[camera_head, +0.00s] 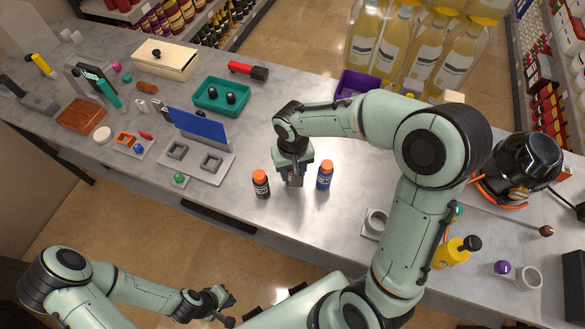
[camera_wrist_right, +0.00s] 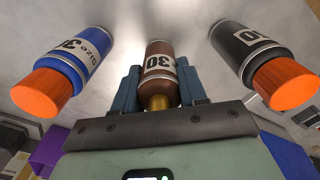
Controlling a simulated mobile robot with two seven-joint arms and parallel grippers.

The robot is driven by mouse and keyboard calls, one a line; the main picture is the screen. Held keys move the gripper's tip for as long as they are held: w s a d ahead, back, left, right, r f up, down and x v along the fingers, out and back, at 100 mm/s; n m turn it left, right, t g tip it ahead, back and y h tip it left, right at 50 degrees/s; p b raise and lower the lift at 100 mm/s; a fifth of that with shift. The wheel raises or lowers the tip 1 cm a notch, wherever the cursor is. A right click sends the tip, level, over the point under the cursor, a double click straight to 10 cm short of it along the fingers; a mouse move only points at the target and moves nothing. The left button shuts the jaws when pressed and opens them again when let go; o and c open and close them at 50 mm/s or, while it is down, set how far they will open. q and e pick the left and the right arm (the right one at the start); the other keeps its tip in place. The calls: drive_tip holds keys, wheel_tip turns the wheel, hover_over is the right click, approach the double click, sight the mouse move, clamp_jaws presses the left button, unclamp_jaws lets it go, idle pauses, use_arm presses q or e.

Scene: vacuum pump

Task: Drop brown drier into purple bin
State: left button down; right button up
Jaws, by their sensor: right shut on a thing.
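The brown drier (camera_wrist_right: 158,62) is a brown bottle with a gold cap and a "30" label. In the right wrist view it stands between the fingers of my right gripper (camera_wrist_right: 160,85), which is shut on it. In the head view this gripper (camera_head: 292,178) points down at the counter, mostly covering the drier (camera_head: 294,181). I cannot tell whether the drier touches the counter. The purple bin (camera_head: 357,84) is at the counter's back edge, partly hidden by my right arm. My left gripper (camera_head: 228,308) is empty, fingers apart, in front of the counter at lower left.
A black bottle (camera_head: 261,184) and a blue bottle (camera_head: 325,175), both orange-capped, stand close on either side of my right gripper. A blue panel (camera_head: 199,124) stands to the left. Large yellow-liquid jugs (camera_head: 425,50) stand behind the bin. A green tray (camera_head: 221,97) sits further left.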

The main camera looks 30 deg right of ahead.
drive_tip(key=shift+f, duration=0.15)
drive_tip(key=o, duration=1.2)
